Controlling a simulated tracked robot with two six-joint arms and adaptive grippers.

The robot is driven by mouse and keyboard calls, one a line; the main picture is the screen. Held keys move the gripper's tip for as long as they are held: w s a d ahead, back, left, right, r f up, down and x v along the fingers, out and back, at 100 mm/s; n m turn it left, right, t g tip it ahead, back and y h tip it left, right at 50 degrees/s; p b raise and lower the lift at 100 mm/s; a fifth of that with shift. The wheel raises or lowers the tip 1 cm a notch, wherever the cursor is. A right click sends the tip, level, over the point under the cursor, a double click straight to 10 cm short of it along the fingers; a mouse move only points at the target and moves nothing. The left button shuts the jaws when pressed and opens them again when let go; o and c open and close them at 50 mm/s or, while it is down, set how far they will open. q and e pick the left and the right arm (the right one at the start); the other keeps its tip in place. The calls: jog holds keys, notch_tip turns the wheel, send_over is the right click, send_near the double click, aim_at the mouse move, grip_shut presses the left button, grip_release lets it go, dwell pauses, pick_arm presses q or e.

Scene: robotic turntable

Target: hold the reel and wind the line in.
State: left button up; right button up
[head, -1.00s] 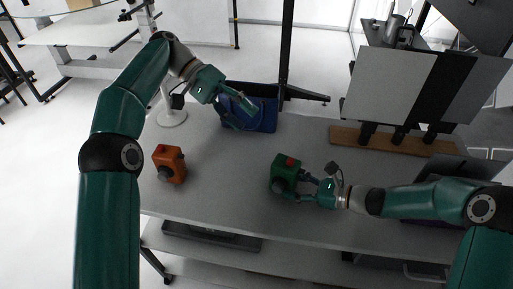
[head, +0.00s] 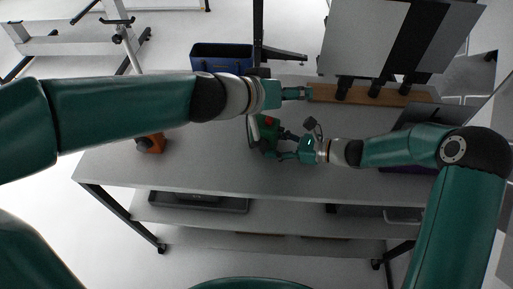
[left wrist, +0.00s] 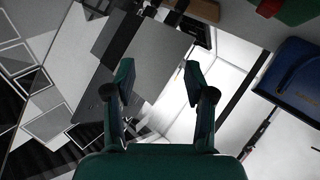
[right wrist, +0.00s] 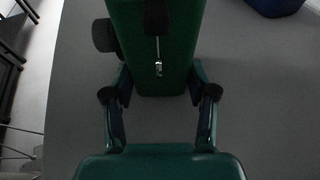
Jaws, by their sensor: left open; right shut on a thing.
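The green reel (head: 261,135), with a red patch on top, sits on the grey table and is partly hidden by my left arm in the head view. In the right wrist view the green reel (right wrist: 150,80) shows a black knob (right wrist: 104,36) on its left side and a short line with a small metal clip (right wrist: 158,67). My right gripper (right wrist: 160,95) is shut on the reel, one finger on each side. My left gripper (head: 306,93) is open and empty, above and to the right of the reel in the picture. Its parted fingers (left wrist: 158,80) hold nothing.
A blue bin (head: 221,56) is at the back left. A wooden board (head: 328,94) with dark posts lies along the back right. The table front is clear.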

pick_arm(q)
jog(key=s+a+f+y, duration=0.6)
jog(key=s+a+f, duration=0.3)
jog(key=s, duration=0.1)
jog(key=shift+m+y, duration=0.3)
jog(key=shift+m, duration=0.1)
jog(key=x, duration=1.1)
jog(key=shift+w+a+f, duration=0.1)
jog(key=shift+w+f, duration=0.2)
grip_shut()
